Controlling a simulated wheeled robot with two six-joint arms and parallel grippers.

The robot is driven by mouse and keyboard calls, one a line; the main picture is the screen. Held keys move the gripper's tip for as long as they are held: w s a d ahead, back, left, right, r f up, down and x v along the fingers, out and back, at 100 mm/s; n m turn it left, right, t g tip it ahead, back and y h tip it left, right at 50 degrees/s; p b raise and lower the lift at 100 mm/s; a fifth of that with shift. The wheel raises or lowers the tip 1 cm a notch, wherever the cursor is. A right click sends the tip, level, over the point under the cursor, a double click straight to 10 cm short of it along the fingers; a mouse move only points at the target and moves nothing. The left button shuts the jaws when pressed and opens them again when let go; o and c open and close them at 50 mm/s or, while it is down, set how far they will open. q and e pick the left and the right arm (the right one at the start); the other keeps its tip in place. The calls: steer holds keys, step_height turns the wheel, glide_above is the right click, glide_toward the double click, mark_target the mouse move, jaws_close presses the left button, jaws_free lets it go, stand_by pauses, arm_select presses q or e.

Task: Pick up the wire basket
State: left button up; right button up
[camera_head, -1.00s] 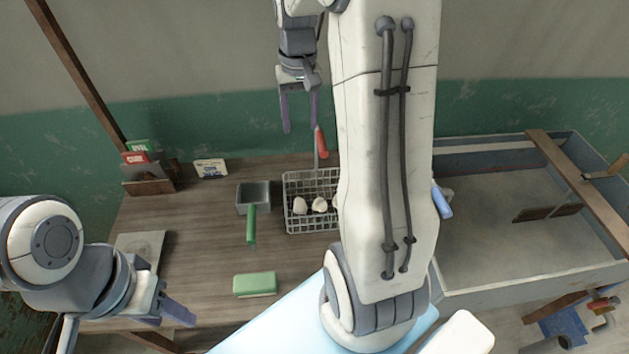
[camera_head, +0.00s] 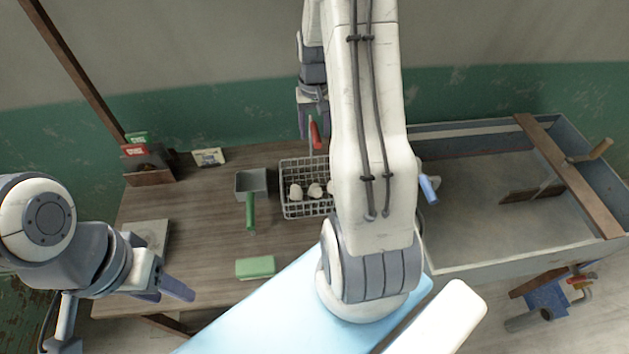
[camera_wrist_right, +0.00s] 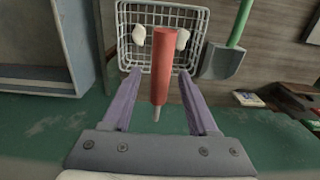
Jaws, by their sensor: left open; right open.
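The wire basket (camera_head: 283,208) stands on the wooden table with pale lumps inside. My right arm hides its right part. A red handle (camera_head: 315,135) rises at its back edge; I cannot tell how it is fixed. My right gripper (camera_head: 312,126) is open at this handle, behind the basket. In the right wrist view, the basket (camera_wrist_right: 190,12) is at the top and the red handle (camera_wrist_right: 164,60) lies between the open fingers (camera_wrist_right: 160,76), with a gap on both sides. My left gripper (camera_head: 174,297) is open and empty at the table's front left.
A grey scoop (camera_head: 251,182) with a green handle stands close left of the basket. A green block (camera_head: 255,267) lies in front. A card holder (camera_head: 150,177) is at the back left. A large grey trough (camera_head: 460,200) is at the right. The green wall is close behind.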

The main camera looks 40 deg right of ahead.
steer(key=shift+f, duration=0.5)
steer(key=shift+c, duration=0.3)
jaws_close()
steer(key=shift+r, duration=0.1)
stand_by(0.7)
